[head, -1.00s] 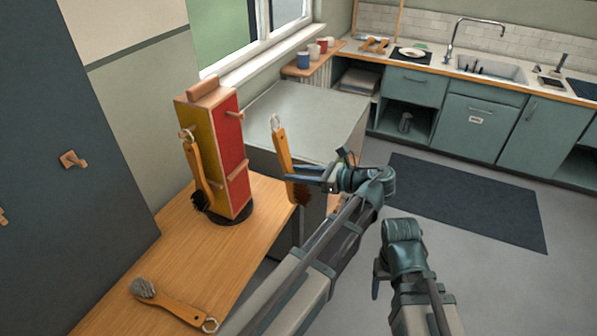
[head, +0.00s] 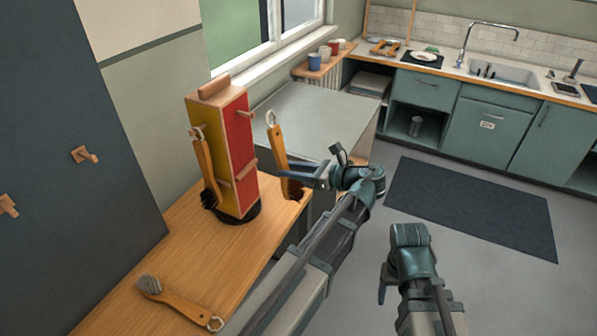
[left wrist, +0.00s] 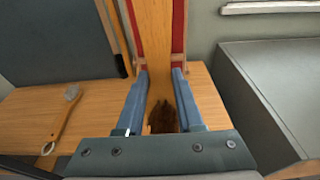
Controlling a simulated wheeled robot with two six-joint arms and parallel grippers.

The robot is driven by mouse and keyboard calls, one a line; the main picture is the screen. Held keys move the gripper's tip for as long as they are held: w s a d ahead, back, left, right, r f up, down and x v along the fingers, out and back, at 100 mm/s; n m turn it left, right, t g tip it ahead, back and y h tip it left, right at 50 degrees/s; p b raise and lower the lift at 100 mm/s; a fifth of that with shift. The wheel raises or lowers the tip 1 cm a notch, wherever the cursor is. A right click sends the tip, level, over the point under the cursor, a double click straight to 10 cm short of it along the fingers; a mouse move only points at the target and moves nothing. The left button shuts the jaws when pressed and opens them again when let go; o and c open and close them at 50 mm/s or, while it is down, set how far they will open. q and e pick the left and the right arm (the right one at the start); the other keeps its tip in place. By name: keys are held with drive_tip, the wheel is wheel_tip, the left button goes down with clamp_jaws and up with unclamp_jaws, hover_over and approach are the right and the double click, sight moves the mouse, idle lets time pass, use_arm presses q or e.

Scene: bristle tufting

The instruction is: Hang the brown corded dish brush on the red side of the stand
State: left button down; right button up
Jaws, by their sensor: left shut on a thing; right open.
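The stand (head: 240,150) is upright on a dark round base, with a yellow face at left and a red face at right. A peg (head: 245,114) sticks out near the top of the red face. My left gripper (head: 283,169) is shut on the brown corded dish brush (head: 279,140). The brush is upright, cord loop up and brown bristles down, just right of the red face. In the left wrist view, its handle (left wrist: 157,45) stands between the fingers before the red face (left wrist: 179,45); the peg is hidden. My right gripper (head: 384,285) is empty, away from the table.
A dark-bristled brush (head: 204,165) hangs on the yellow side. A grey-bristled brush (head: 180,304) lies on the wooden table (head: 200,255). A dark panel with pegs (head: 85,154) is at left. A grey cabinet (head: 318,112) stands behind the held brush.

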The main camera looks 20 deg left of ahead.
use_arm(q)
drive_tip(key=b+x, duration=0.1)
drive_tip(key=x, duration=0.5)
drive_tip(key=shift+a, duration=0.35)
idle(0.5)
idle(0.4)
drive_tip(key=shift+c, duration=2.3)
unclamp_jaws()
drive_tip(key=shift+d, duration=0.1)
drive_tip(key=shift+p+v, duration=0.7)
drive_tip(key=shift+v, duration=2.65)
drive_tip(key=shift+r, duration=0.1)
